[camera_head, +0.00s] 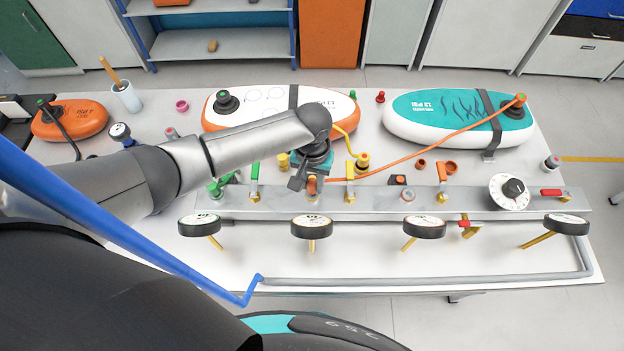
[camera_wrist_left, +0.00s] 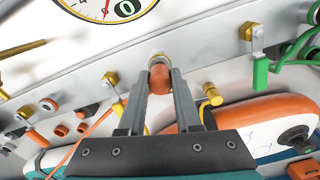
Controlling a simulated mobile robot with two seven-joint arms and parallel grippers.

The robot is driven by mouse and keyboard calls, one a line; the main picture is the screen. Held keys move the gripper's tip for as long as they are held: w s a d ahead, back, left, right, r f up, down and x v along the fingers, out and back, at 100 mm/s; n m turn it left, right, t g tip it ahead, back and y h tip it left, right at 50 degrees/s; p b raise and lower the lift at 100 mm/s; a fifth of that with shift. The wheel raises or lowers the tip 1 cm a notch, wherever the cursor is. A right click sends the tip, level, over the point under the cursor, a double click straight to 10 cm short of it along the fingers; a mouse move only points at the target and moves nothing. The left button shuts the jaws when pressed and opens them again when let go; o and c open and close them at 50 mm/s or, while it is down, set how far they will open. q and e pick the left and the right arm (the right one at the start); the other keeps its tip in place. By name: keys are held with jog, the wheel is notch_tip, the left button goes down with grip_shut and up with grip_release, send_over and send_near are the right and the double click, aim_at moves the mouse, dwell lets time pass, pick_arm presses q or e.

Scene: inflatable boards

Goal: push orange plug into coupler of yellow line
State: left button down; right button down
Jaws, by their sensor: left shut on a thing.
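My left gripper (camera_head: 307,186) reaches down to the grey manifold bar from behind. It is shut on the orange plug (camera_wrist_left: 160,82), which shows between both fingers in the left wrist view. The plug's front end is against a brass coupler (camera_wrist_left: 157,58) on the bar; I cannot tell how deep it sits. This coupler lies between the green-handled valve (camera_head: 254,178) and the yellow-handled valve (camera_head: 350,170). An orange hose (camera_head: 425,143) runs from the teal board (camera_head: 420,113) to beside the gripper. A yellow hose (camera_head: 353,134) comes off the orange-white board (camera_head: 262,122). My right gripper is not in view.
Several round gauges (camera_head: 312,227) stick out along the front of the bar (camera_head: 375,199). A white dial (camera_head: 509,191) sits on its right. A blue pipe (camera_head: 150,238) crosses the left foreground.

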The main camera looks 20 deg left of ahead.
aim_at(312, 183)
pick_arm(q)
jog(key=shift+f+b, duration=0.35)
jog(key=shift+f, duration=0.45)
jog(key=c, duration=0.5)
grip_release()
notch_tip(312, 183, up, 15)
jog(key=shift+r+p, duration=0.15)
jog(key=shift+p, duration=0.6)
